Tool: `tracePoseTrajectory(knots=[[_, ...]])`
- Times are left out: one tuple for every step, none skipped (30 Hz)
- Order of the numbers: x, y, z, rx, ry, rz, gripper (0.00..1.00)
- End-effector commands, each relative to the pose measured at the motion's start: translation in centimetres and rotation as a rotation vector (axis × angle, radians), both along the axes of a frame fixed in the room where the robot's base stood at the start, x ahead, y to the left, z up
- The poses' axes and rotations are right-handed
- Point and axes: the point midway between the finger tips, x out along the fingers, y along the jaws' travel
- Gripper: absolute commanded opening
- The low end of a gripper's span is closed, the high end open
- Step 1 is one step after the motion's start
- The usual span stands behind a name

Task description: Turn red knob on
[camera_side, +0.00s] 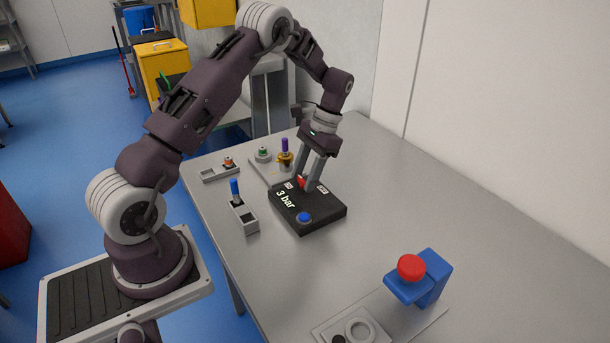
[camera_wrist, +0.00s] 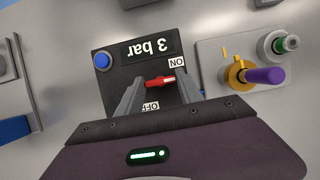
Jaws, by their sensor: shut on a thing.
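The red knob (camera_side: 301,182) sits on top of a black box (camera_side: 322,212) marked "3 bar", with a blue button (camera_side: 304,217) on the same face. My gripper (camera_side: 308,184) reaches down from above and is shut on the knob. In the wrist view the red knob (camera_wrist: 160,82) lies between the two fingertips of my gripper (camera_wrist: 161,84), nearly level across the picture, with a pale mark toward its right end. The ON label (camera_wrist: 176,62) is above and right of it. The OFF label (camera_wrist: 150,106) is below and left, close to the left finger.
A plate with a green-topped knob (camera_side: 263,153) and a purple-handled yellow valve (camera_side: 285,158) stands just behind the box. A blue-handled switch (camera_side: 236,192) is left of it. A blue stand with a red button (camera_side: 411,267) is at the front right. The table's right side is clear.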

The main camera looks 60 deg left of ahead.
Motion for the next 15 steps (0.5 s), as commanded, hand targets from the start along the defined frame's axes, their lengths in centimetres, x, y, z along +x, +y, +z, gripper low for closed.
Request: tracePoseTrajectory(knots=[[0.18,-0.09,0.05,-0.001,-0.006,0.006,0.03],[0.18,-0.09,0.05,-0.001,-0.006,0.008,0.03],[0.19,-0.09,0.05,-0.001,-0.006,0.01,0.03],[0.19,-0.09,0.05,-0.001,-0.006,0.011,0.03],[0.19,-0.09,0.05,0.0,-0.006,0.012,0.03],[0.19,-0.08,0.05,-0.001,-0.006,0.012,0.03],[0.19,-0.09,0.05,-0.001,-0.006,0.012,0.03],[0.19,-0.08,0.05,-0.001,-0.006,0.012,0.03],[0.19,-0.08,0.05,-0.001,-0.006,0.012,0.03],[0.19,-0.08,0.05,0.0,-0.006,0.012,0.03],[0.19,-0.08,0.05,0.0,-0.006,0.012,0.03],[0.19,-0.08,0.05,0.0,-0.006,0.012,0.03],[0.19,-0.08,0.04,0.0,-0.006,0.012,0.03],[0.19,-0.08,0.04,0.0,-0.006,0.012,0.03],[0.19,-0.08,0.05,0.0,-0.006,0.012,0.51]])
